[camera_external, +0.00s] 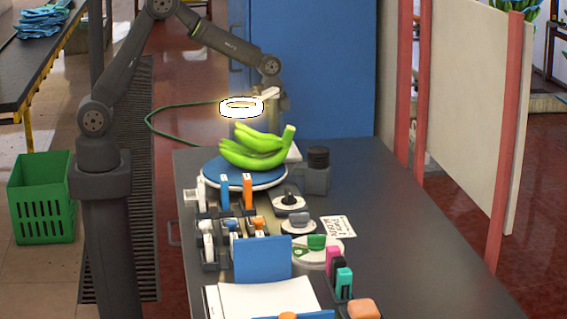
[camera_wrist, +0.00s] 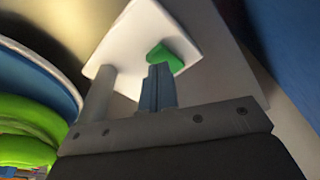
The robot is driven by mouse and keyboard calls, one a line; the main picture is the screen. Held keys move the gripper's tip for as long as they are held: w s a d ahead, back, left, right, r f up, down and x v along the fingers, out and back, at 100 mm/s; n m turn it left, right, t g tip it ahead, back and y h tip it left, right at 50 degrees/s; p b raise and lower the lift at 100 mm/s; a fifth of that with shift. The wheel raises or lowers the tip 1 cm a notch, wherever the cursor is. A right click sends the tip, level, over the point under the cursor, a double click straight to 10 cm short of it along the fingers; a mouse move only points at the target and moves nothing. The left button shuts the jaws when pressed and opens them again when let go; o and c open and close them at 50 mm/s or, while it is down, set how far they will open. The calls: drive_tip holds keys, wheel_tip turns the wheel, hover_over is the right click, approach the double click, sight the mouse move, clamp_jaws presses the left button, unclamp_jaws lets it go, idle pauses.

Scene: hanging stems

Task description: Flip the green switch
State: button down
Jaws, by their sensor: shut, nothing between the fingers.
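The green switch (camera_wrist: 172,57) is a small green piece on a white panel (camera_wrist: 150,32) in the wrist view. My gripper (camera_wrist: 157,75) is shut and empty, its fingertips just below and left of the green piece and overlapping its edge in the picture. I cannot tell whether they touch. In the external view my gripper (camera_external: 276,110) points down behind the green bananas (camera_external: 255,150), with its tips hidden. This green piece does not show there. Another green knob (camera_external: 316,241) sits on a pale round base on the table, away from my gripper.
The bananas lie on a blue round plate (camera_external: 212,174), close to my gripper's left in the wrist view. A dark jar (camera_external: 317,170) stands to the right. Several switches and knobs, a blue panel (camera_external: 262,260) and papers fill the front. The table's right side is clear.

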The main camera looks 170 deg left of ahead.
drive_tip(key=shift+f, duration=0.75)
drive_tip(key=shift+r, duration=3.55)
wheel_tip(320, 180, down, 7)
drive_tip(key=shift+r, duration=0.15)
